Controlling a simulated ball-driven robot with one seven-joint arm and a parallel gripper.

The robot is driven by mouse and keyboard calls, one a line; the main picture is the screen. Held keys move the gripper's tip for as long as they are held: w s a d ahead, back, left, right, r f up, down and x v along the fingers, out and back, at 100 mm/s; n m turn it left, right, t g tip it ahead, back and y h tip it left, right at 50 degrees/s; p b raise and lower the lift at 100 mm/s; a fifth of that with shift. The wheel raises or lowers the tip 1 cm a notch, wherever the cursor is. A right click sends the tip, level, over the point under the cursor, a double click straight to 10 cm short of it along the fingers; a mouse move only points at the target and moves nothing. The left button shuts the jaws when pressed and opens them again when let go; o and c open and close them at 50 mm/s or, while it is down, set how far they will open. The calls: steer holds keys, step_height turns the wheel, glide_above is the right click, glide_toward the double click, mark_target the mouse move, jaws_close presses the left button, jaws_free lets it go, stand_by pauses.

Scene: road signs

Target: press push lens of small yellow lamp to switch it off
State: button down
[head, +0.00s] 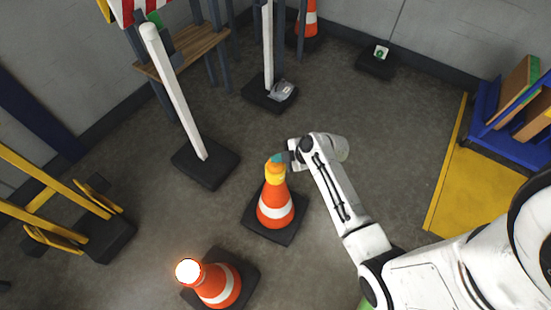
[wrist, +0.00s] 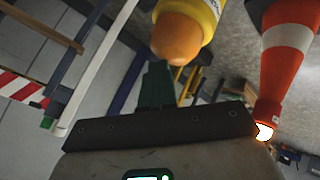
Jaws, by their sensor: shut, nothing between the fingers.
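A yellow lamp (head: 275,172) sits on top of the middle orange and white cone (head: 276,207). In the wrist view this lamp has a yellow body (wrist: 197,10) and a rounded orange lens (wrist: 177,39), which does not glow. My gripper (head: 279,158) is at the top of this lamp, its teal fingers shut and empty. In the wrist view the shut fingertips (wrist: 157,66) are right beside the lens; I cannot tell whether they touch it. A second lamp (head: 188,271) glows bright white on the front cone (head: 219,285); its glow also shows in the wrist view (wrist: 264,131).
A white post (head: 177,95) on a black base stands behind left. Yellow barrier boards (head: 45,190) are at the left. A blue shelf (head: 510,135) and yellow floor plate (head: 470,195) are at the right. Floor between the middle cone and the back wall is mostly clear.

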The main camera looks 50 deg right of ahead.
mark_target(279, 164)
steer(key=shift+s+a+r+p, duration=0.1)
steer(key=shift+s+r+p, duration=0.05)
steer(key=shift+r+p, duration=0.85)
steer(key=shift+s+a+r+p, duration=0.1)
steer(key=shift+r+p, duration=0.6)
steer(key=shift+r, duration=0.5)
